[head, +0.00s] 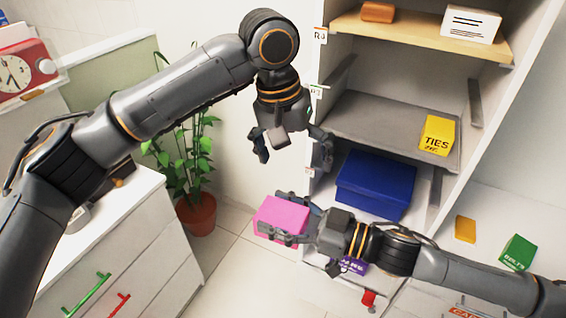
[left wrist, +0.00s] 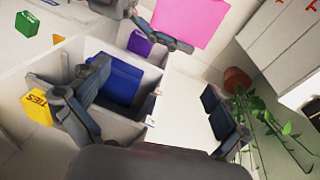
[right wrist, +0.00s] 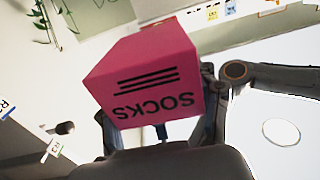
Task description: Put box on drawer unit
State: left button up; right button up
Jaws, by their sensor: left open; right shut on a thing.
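A pink box (head: 280,215) is held in my right gripper (head: 285,222), in the air in front of the wardrobe. In the right wrist view the box (right wrist: 145,75) shows the word SOCKS between the fingers. It also shows in the left wrist view (left wrist: 190,20). The white drawer unit (head: 135,240), with green and red handles, stands at the left in the head view, partly hidden by my left arm. My left gripper (head: 293,155) is open and empty, above and apart from the pink box.
The open wardrobe (head: 335,120) holds a blue box (head: 375,185) and a yellow TIES box (head: 437,135). A potted plant (head: 197,212) stands on the floor between drawer unit and wardrobe.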

pick_arm(q)
notch_tip(320, 180, up, 3)
jog(key=y, duration=0.2)
send_over(282, 214)
jog(key=shift+m, duration=0.4)
notch_tip(282, 214, down, 12)
jog(key=c, duration=1)
jog(key=shift+c, duration=0.3)
pick_arm(e)
jog(key=o, duration=1.3)
